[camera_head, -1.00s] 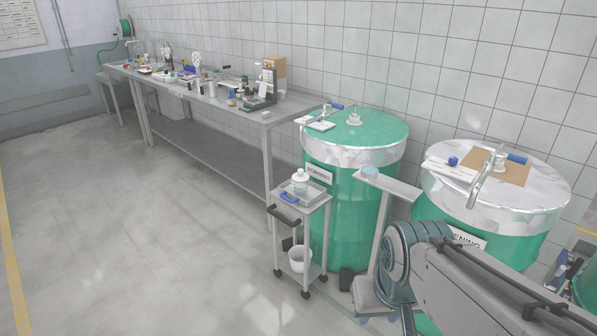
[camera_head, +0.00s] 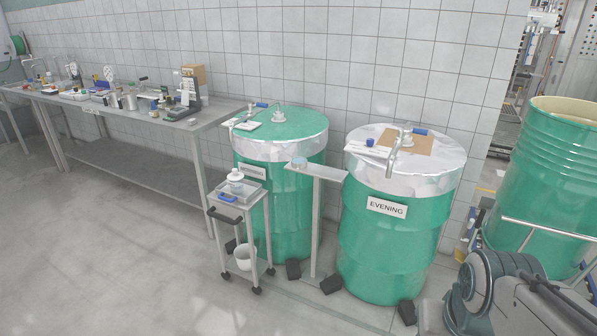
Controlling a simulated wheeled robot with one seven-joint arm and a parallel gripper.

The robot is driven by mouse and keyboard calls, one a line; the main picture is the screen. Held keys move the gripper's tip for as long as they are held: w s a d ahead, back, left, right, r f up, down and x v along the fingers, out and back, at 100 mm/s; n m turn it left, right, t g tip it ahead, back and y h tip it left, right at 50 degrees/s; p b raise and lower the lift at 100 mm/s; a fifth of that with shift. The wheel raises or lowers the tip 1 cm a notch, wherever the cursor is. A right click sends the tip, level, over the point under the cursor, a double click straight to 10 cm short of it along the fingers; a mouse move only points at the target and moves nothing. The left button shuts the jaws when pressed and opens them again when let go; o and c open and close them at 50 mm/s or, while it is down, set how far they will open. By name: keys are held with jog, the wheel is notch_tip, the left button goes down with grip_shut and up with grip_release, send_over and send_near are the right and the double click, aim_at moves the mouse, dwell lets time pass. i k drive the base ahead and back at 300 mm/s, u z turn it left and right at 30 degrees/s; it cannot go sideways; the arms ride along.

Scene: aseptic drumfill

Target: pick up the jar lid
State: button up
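A small white-topped jar (camera_head: 235,178) stands on the tray on top of the small trolley. I cannot tell at this size which of these is the jar lid. A blue item (camera_head: 228,198) lies in front of the jar on the trolley. My arm shows only in part at the bottom right, well apart from the trolley and the stand. My gripper is out of view.
The small trolley (camera_head: 240,210) stands before the green drum with a green top (camera_head: 280,190). A drum labelled EVENING (camera_head: 388,245) stands right of the grey stand (camera_head: 317,215). A long bench (camera_head: 215,118) with several items runs along the wall. The floor at front left is clear.

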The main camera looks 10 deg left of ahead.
aim_at(235, 174)
jog(key=z, duration=0.05)
jog(key=i, duration=0.8)
jog(key=u, duration=0.35)
jog(key=i, duration=1.55)
jog(key=u, duration=1.35)
jog(key=i, duration=0.85)
jog(key=u, duration=1.4)
jog(key=i, duration=0.25)
jog(key=u, duration=0.05)
